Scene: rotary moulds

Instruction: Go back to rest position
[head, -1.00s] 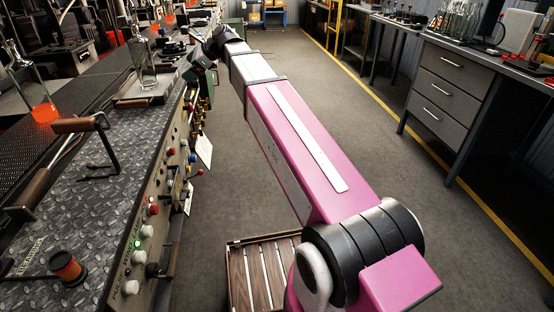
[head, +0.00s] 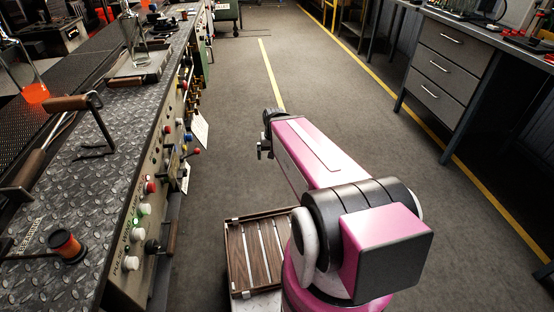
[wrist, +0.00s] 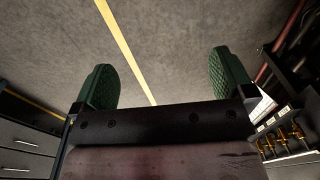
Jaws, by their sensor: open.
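My gripper (wrist: 166,82) shows in the wrist view with its two green textured fingers spread wide apart. Nothing is between them but the grey floor and a yellow line. In the head view my pink arm is folded back over the aisle, and the end of the arm is mostly hidden behind its own links. The gripper is clear of the machine bench (head: 110,160) on the left and of the drawer cabinet (head: 440,80) on the right.
A slatted wooden crate (head: 235,262) is low, close beside my arm's base. The bench's side carries knobs, buttons and hanging tags. The aisle floor (head: 330,80) ahead is open.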

